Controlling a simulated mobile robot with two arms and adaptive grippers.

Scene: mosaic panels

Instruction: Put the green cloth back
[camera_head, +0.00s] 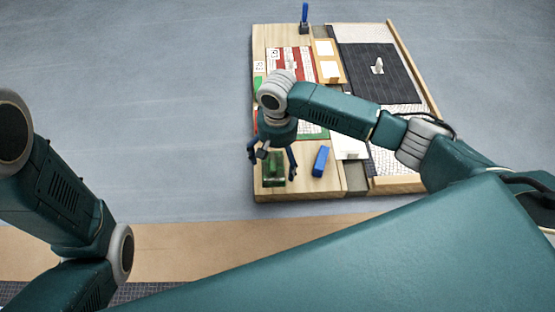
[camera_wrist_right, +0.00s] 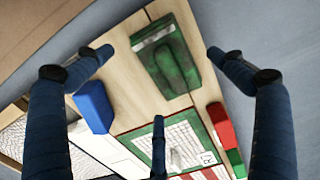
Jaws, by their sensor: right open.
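The green cloth (camera_head: 273,180) lies on the wooden board's near left corner, folded into a small block with a raised part on top. In the right wrist view the green cloth (camera_wrist_right: 166,58) shows between the spread fingers, with bare wood around it. My right gripper (camera_head: 272,162) is open above the cloth, pointing down, with its fingers apart around it. In the wrist view the right gripper (camera_wrist_right: 160,58) holds nothing. I cannot tell the exact height gap. My left arm shows at the left, but its gripper is out of view.
A blue block (camera_head: 320,161) lies right of the cloth; it also shows in the wrist view (camera_wrist_right: 93,107). Red block (camera_wrist_right: 221,125) and green-bordered mosaic panel (camera_wrist_right: 180,145) are close by. A dark panel (camera_head: 375,75) and upright blue object (camera_head: 305,14) are farther back. The left floor is clear.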

